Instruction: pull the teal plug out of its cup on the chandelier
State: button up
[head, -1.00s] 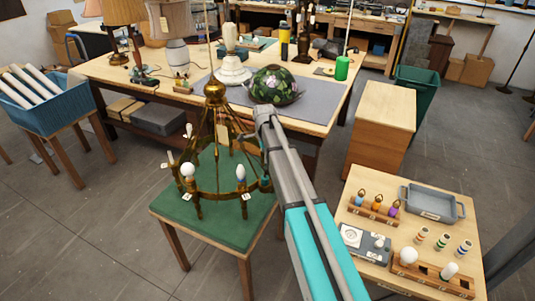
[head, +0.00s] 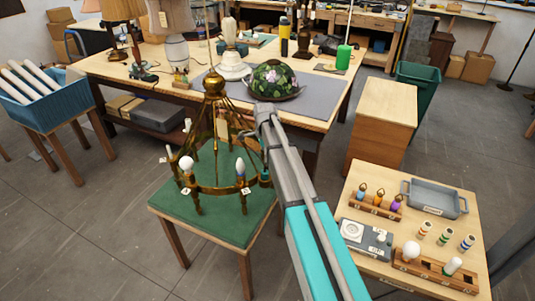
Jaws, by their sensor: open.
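The brass chandelier (head: 214,90) stands on a green-topped stand (head: 215,225), left of my arm. Its lower ring carries cups, with a round white bulb (head: 186,163) and a pale bluish bulb (head: 240,167) at the front. A small teal piece (head: 265,174) shows at the ring's right side, close against my arm's outline; it looks like the teal plug in its cup, but is too small to be sure. My gripper (head: 249,134) is beside the chandelier's right side, mostly hidden by my wrist. It appears open, with nothing seen in it; its fingertips are not clear.
A low bench (head: 345,215) at the right holds a grey tray (head: 434,198), coloured plugs and bulbs in wooden racks. Behind the chandelier is a worktable with a stained-glass shade (head: 274,80) and lamps. A blue crate (head: 50,105) of white tubes stands left. Open floor lies at lower left.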

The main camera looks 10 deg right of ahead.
aim_at(265, 172)
jog(key=shift+f+b, duration=5.35)
jog(key=shift+f, duration=0.3)
jog(key=shift+s, duration=0.1)
jog(key=c, duration=1.2)
jog(key=shift+r, duration=0.1)
jog(key=shift+c, duration=0.2)
jog(key=shift+r+p, duration=0.25)
jog(key=shift+p, duration=0.05)
jog(key=shift+r+p, duration=0.85)
jog(key=shift+r, duration=0.1)
jog(key=shift+r+p, duration=1.15)
jog(key=shift+p, duration=0.15)
